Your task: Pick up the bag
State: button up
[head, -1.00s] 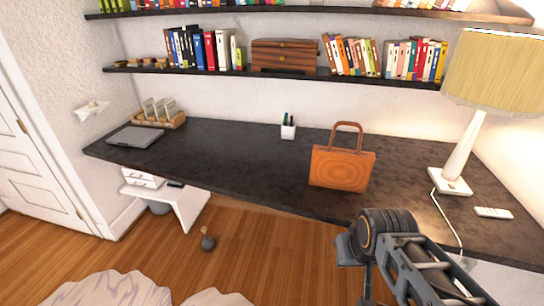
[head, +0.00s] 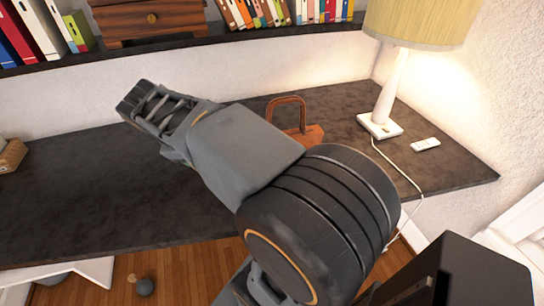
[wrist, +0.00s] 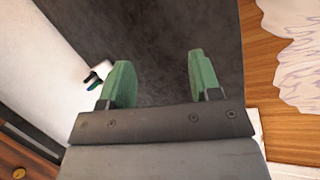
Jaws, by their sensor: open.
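The bag (head: 314,134) is orange-brown with an arched handle and stands on the dark desk (head: 70,190) in the head view. My arm hides most of its body; the handle and the upper right part show. My gripper (wrist: 160,66) is open, with two green fingers apart and nothing between them in the wrist view. In the head view my arm reaches across the desk to the left of the bag. The bag does not show in the wrist view.
A lamp (head: 391,85) and a white remote (head: 426,144) stand right of the bag, with a cord over the desk edge. A shelf with books and a wooden box (head: 150,22) runs above. A white pen cup (wrist: 101,71) is beside the left finger.

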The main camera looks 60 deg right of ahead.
jog(key=w+d+r+n+g+h+b, duration=0.2)
jog(key=d+r+n+g+h, duration=0.15)
jog(key=d, duration=0.55)
jog(key=g+h+b, duration=0.2)
jog(key=g, duration=0.4)
send_near(288, 98)
jog(key=s+d, duration=0.2)
jog(key=shift+n+t, duration=0.25)
jog(key=shift+n, duration=0.2)
jog(key=shift+f+b+x, duration=0.2)
jog(key=shift+x, duration=1.2)
jog(key=shift+f+b+x, duration=0.2)
jog(key=shift+x, duration=1.25)
jog(key=shift+w+a, duration=0.1)
jog(key=shift+w, duration=0.05)
grip_shut()
jog(key=shift+r, duration=0.1)
